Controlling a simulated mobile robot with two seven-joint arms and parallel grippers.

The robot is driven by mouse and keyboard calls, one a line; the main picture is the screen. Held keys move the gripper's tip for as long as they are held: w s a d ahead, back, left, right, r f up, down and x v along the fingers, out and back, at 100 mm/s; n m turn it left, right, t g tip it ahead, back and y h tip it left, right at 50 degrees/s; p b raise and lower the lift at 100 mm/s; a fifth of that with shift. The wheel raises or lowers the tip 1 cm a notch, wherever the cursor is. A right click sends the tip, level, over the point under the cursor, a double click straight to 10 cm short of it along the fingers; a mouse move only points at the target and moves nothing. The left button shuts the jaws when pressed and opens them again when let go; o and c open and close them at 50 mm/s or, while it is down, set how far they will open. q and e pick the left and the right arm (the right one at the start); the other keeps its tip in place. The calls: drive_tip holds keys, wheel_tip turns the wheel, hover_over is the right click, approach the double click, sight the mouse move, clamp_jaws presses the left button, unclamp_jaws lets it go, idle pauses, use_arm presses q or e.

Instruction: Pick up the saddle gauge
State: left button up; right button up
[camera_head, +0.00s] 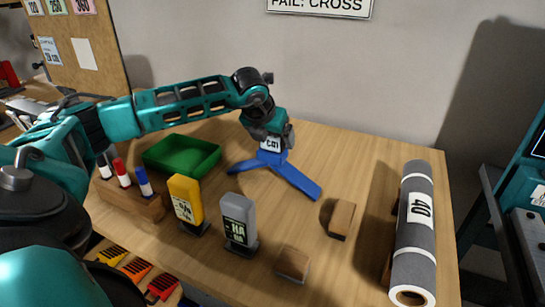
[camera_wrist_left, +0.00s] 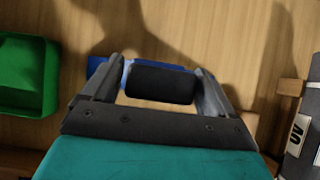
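The blue saddle gauge (camera_head: 300,181) stands on the wooden table, its splayed legs on the top and a white label on its upper part. Its dark grip block (camera_wrist_left: 160,84) and some blue behind it show in the left wrist view. My left gripper (camera_head: 272,140) is over the top of the gauge. In the wrist view its spread fingers (camera_wrist_left: 158,66) stand on either side of the dark block, very close to it; I see no clear closing on it. My right gripper is not in view.
A grey roll (camera_head: 414,248) labelled 40 lies at the right on wooden supports. A green tray (camera_head: 182,155) is left of the gauge. Yellow (camera_head: 184,193) and grey (camera_head: 238,215) labelled tools stand in front. Wooden blocks (camera_head: 342,219) (camera_head: 293,264) and a marker rack (camera_head: 128,200) are also there.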

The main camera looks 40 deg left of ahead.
use_arm(q)
drive_tip(key=shift+r, duration=0.1)
clamp_jaws()
idle(0.5)
